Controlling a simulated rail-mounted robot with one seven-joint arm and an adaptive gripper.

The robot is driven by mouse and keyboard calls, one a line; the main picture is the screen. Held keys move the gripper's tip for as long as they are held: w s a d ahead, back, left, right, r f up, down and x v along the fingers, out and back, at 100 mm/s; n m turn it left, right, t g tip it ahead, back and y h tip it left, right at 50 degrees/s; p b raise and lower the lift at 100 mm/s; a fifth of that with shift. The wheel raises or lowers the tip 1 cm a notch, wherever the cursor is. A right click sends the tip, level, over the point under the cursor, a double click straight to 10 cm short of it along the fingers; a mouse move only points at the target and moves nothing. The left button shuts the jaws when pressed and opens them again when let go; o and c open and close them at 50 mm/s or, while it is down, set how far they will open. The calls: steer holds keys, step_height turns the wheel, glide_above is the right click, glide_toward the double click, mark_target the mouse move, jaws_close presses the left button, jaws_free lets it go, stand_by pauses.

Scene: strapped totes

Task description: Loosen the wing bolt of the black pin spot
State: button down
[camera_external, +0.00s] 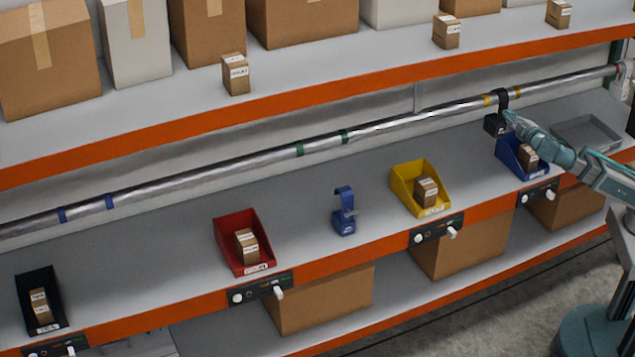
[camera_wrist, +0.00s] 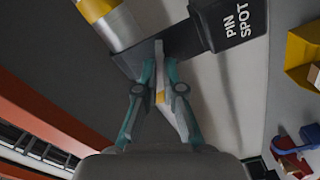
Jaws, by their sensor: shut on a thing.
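The black pin spot (camera_external: 495,124) hangs by its black clamp from the metal pipe (camera_external: 400,125), between two yellow bands. In the wrist view its black body (camera_wrist: 232,22) carries the white words PIN SPOT. My gripper (camera_external: 511,119) is at the clamp, just right of the lamp body. In the wrist view its teal fingertips (camera_wrist: 160,66) are closed on a thin grey upright piece, the wing bolt (camera_wrist: 159,50), beside the pipe. The fingers hide part of the bolt, and how tight it sits cannot be seen.
A blue clamp lamp (camera_external: 344,218) stands on the lower shelf. Red (camera_external: 262,266), yellow (camera_external: 407,195), blue (camera_external: 507,150) and black bins with small boxes line the shelf. The blue bin lies just below my gripper. The upper shelf (camera_external: 330,75) overhangs the pipe.

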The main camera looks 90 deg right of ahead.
steer(key=n+p, duration=0.2)
steer(key=n, duration=0.2)
steer(key=shift+n+p, duration=0.3)
steer(key=shift+n, duration=0.1)
steer(key=shift+f, duration=0.1)
steer(key=c, duration=1.3)
jaws_free()
steer(key=v, duration=1.2)
